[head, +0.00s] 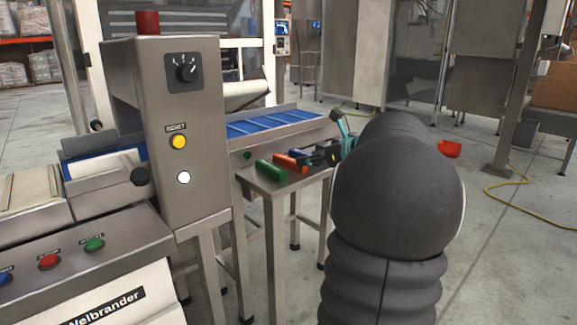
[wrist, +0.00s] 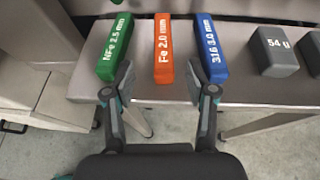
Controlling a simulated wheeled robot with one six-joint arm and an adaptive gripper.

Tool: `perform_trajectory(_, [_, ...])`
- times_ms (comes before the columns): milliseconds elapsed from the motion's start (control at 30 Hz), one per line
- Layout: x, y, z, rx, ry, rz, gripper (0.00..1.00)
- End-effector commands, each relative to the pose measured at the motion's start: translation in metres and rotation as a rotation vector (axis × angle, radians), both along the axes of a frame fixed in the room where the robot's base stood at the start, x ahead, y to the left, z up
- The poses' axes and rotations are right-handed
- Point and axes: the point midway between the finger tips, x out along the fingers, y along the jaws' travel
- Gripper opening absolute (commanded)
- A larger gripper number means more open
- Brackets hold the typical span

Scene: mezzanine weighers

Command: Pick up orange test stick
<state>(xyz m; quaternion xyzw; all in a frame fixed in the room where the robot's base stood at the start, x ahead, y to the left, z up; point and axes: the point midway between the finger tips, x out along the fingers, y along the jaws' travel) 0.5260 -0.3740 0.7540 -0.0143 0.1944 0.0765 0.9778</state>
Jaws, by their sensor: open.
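The orange test stick (wrist: 163,50), marked "Fe 2.0 mm", lies on a small steel table (wrist: 146,90) between a green stick (wrist: 114,48) and a blue stick (wrist: 209,47). In the head view the orange stick (head: 290,162) is partly covered by my gripper (head: 326,155). In the wrist view my gripper (wrist: 160,92) is open and empty. Its two fingertips are on either side of the orange stick's near end, the left one close to the green stick and the right one close to the blue stick. I cannot tell the fingers' height above the table.
Grey weights, one marked "54 g" (wrist: 277,52), sit right of the blue stick. A steel control box (head: 165,130) with a yellow button stands left of the table, and a blue conveyor (head: 270,123) runs behind it. A red bowl (head: 449,149) is on the floor at right.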

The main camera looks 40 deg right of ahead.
Motion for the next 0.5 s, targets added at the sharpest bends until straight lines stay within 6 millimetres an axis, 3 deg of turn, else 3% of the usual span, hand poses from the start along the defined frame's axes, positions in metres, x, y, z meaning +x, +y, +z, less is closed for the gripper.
perform_trajectory(500, [0.039, 0.004, -0.02, 0.0, 0.0, 0.002, 0.56])
